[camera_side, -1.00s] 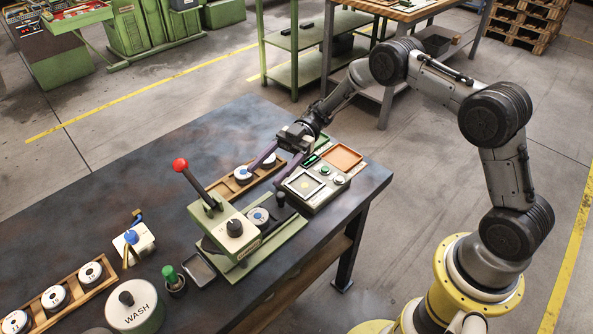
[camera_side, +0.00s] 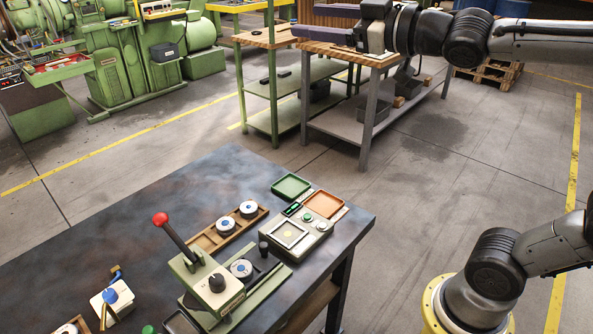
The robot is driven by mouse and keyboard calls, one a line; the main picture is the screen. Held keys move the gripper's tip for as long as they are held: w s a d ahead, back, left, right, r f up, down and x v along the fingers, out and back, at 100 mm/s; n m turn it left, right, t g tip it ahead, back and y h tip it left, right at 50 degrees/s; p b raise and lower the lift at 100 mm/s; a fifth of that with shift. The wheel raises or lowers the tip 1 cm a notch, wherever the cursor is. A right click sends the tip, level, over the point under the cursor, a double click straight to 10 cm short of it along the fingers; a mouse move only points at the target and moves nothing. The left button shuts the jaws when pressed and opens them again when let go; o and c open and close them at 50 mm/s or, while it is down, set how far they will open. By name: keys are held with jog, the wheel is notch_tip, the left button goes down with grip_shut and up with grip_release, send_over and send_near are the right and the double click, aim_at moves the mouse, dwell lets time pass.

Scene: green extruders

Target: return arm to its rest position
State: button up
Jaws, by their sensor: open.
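My gripper (camera_side: 328,22) is high at the top of the side view, well above and beyond the dark work table (camera_side: 190,190). Its two purple-grey fingers point left and stand apart, with nothing between them. My arm reaches in from the right edge, and part of it is outside the picture. On the table, the wooden rack (camera_side: 208,238) holds two white round pieces (camera_side: 248,208). The green press (camera_side: 213,284) with its red-knobbed lever has a white round piece (camera_side: 241,268) at its base.
A device with a green tray (camera_side: 291,187) and an orange tray (camera_side: 323,203) stands at the table's right end. A blue-topped dispenser (camera_side: 112,300) is at lower left. Workbenches (camera_side: 345,52) stand behind, below my gripper. Open floor lies between them and the table.

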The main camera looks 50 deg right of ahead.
jog(key=s+d+f+m+g+h, duration=0.1)
jog(key=s+f+m+g, duration=0.4)
jog(key=s+f+g, duration=0.7)
jog(key=s+f, duration=0.8)
jog(key=f, duration=0.3)
jog(key=shift+s+d+f+h, duration=0.25)
jog(key=shift+d+f+h, duration=0.05)
